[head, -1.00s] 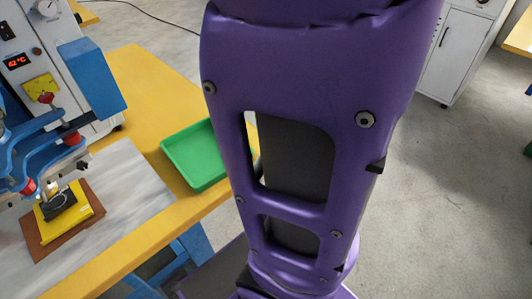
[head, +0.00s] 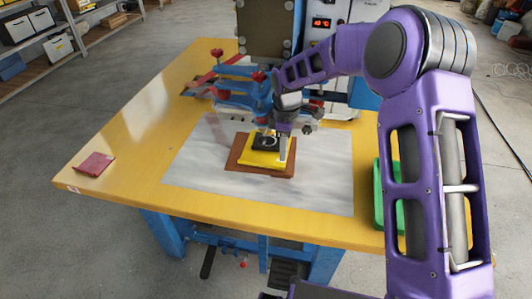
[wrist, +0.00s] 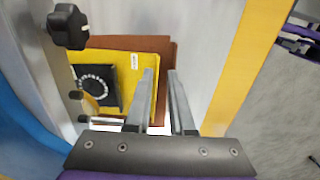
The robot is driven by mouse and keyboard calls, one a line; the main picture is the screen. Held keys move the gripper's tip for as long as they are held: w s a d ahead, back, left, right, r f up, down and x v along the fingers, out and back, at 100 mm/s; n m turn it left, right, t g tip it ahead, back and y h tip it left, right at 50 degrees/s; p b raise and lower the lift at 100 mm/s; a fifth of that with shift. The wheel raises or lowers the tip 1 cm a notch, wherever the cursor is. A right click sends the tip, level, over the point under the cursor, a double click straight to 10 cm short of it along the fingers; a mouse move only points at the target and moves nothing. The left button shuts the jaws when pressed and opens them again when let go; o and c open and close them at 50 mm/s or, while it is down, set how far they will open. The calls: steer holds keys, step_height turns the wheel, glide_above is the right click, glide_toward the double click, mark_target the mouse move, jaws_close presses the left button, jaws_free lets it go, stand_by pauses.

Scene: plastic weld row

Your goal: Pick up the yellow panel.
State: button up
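The yellow panel (head: 258,162) lies flat on a brown board (head: 240,159) on the table, with a black square part (head: 262,142) on top of it. In the wrist view the yellow panel (wrist: 113,58) shows a small white label near its far right corner, and the black part carries a pale ring. My gripper (head: 287,147) is at the panel's right side. The left finger overlaps the panel's right edge; the right finger is over the brown board. Whether they touch is unclear.
A blue and grey machine with red-tipped clamps (head: 232,90) stands right behind the board. A black knob (wrist: 68,26) is close left of my fingers. A green tray (head: 378,195) is at the table's right, a dark red flat object (head: 95,164) at its left. The grey mat's front (head: 260,196) is clear.

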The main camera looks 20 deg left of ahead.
mark_target(282, 167)
steer(key=shift+w+f+b, duration=0.2)
steer(key=shift+f+b, duration=0.3)
steer(key=shift+f, duration=2.6)
steer(key=shift+c, duration=0.2)
jaws_close()
